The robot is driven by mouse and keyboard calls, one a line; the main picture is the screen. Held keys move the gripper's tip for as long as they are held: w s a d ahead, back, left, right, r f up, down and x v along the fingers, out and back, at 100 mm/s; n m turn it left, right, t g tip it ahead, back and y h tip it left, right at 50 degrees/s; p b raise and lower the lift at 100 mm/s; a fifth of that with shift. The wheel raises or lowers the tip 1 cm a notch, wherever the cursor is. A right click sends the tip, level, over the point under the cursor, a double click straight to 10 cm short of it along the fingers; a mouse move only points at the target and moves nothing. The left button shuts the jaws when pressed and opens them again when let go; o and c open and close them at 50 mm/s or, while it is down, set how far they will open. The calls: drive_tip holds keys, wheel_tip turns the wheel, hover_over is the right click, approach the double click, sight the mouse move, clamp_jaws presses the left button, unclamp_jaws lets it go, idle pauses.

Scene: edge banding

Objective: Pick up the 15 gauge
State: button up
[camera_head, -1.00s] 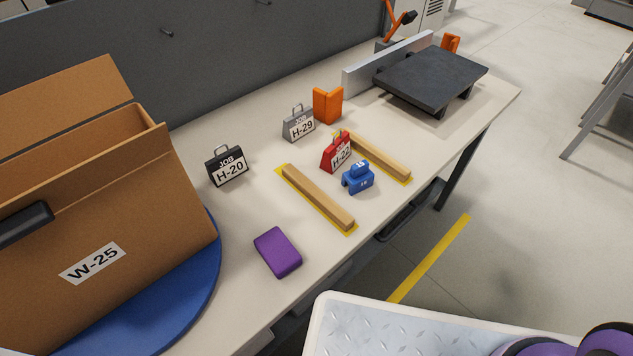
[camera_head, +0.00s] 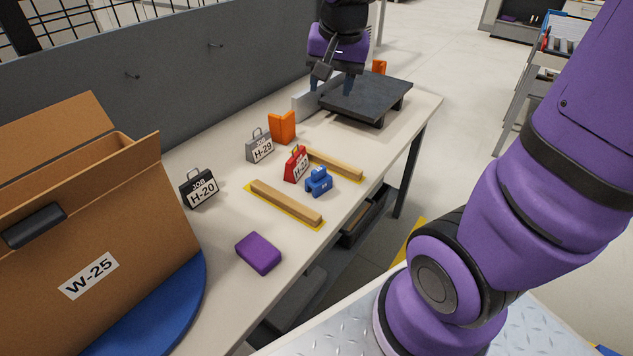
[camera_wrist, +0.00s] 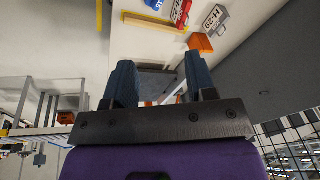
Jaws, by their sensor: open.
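A small blue stepped block (camera_head: 319,182) sits on the bench between two wooden strips and seems to be the gauge; its white marking is too small to read surely. It touches or nearly touches the red job tag (camera_head: 296,165) beside it. In the wrist view the blue block (camera_wrist: 155,4) is cut by the top edge. My gripper (camera_head: 338,84) is over the far end of the bench, near the dark slab (camera_head: 368,97), well away from the blue block. In the wrist view its two fingers (camera_wrist: 160,80) are apart with nothing between them.
Wooden strips (camera_head: 286,202) (camera_head: 336,165) lie on yellow marks. Tags H-29 (camera_head: 260,146) and H-20 (camera_head: 199,187) and an orange angle piece (camera_head: 283,127) stand behind. A purple block (camera_head: 258,253) lies in front. The cardboard box W-25 (camera_head: 130,235) fills the left on a blue disc (camera_head: 190,308).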

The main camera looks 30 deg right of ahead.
drive_tip(key=w+d+f+m+g, duration=0.1)
drive_tip(key=w+d+f+m, duration=0.25)
drive_tip(key=w+f, duration=0.5)
drive_tip(key=m+g, duration=0.2)
drive_tip(key=m, duration=0.3)
hover_over(319, 169)
wheel_tip(319, 169, down, 12)
drive_tip(key=f, duration=0.6)
drive_tip(key=shift+s+d+f, duration=0.2)
drive_tip(key=shift+d+f, duration=0.05)
drive_tip(key=shift+d, duration=0.05)
drive_tip(key=shift+w+a+f, duration=0.15)
drive_tip(key=shift+f, duration=1.15)
drive_tip(key=shift+w+a+f, duration=0.1)
drive_tip(key=shift+a+f, duration=0.05)
drive_tip(key=shift+f, duration=1.1)
clamp_jaws()
drive_tip(key=shift+r, duration=0.15)
